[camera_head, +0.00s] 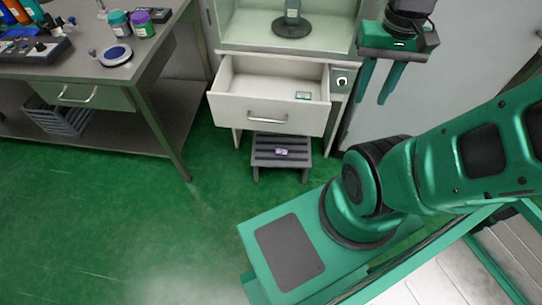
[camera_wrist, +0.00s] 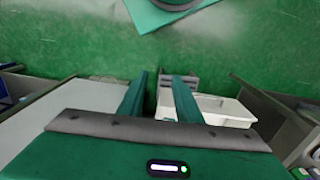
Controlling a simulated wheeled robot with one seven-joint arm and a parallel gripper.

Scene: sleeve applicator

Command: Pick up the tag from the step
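A small tag, white with purple (camera_head: 281,152), lies on top of a grey slatted step (camera_head: 265,162) on the green floor, below an open drawer. My gripper (camera_head: 377,82) is raised high at the upper right in the head view, to the right of the step and well apart from it. Its two green fingers point down and stand apart with nothing between them. In the wrist view the fingers (camera_wrist: 160,90) are also spread, and part of the grey step (camera_wrist: 180,78) shows beyond them. I cannot make out the tag in the wrist view.
The open white drawer (camera_head: 240,105) juts out above the step and holds a small green-and-white item (camera_head: 303,95). A workbench (camera_head: 165,45) with jars and tools stands at the left. A stand (camera_head: 291,25) is in the cabinet. The green floor between bench and step is clear.

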